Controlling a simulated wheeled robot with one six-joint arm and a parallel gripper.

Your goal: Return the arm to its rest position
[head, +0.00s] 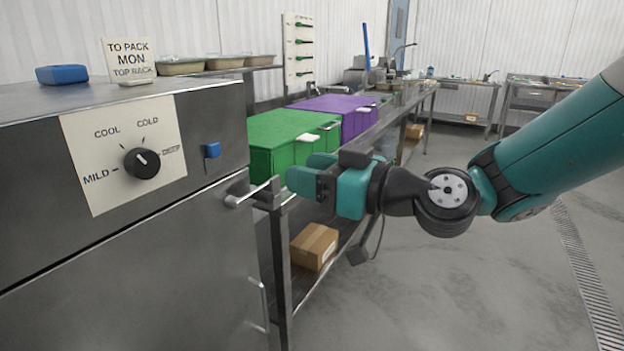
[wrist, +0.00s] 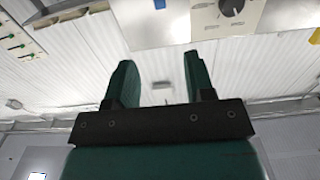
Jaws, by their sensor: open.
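My gripper (head: 303,178) is at the middle of the head view, at the end of my teal arm, which reaches in from the right. It points left, toward the steel cabinet's handle (head: 250,195), and overlaps the green box in the picture. In the wrist view my gripper (wrist: 158,82) shows two teal fingers spread apart with nothing between them. The gap to the handle is hard to judge.
The steel cabinet (head: 150,260) with a dial (head: 142,162) stands at left, its door seemingly shut. A green box (head: 280,135) and a purple box (head: 345,107) stand on the steel bench behind. A cardboard box (head: 314,246) is on the lower shelf. Open floor (head: 450,300) lies at right.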

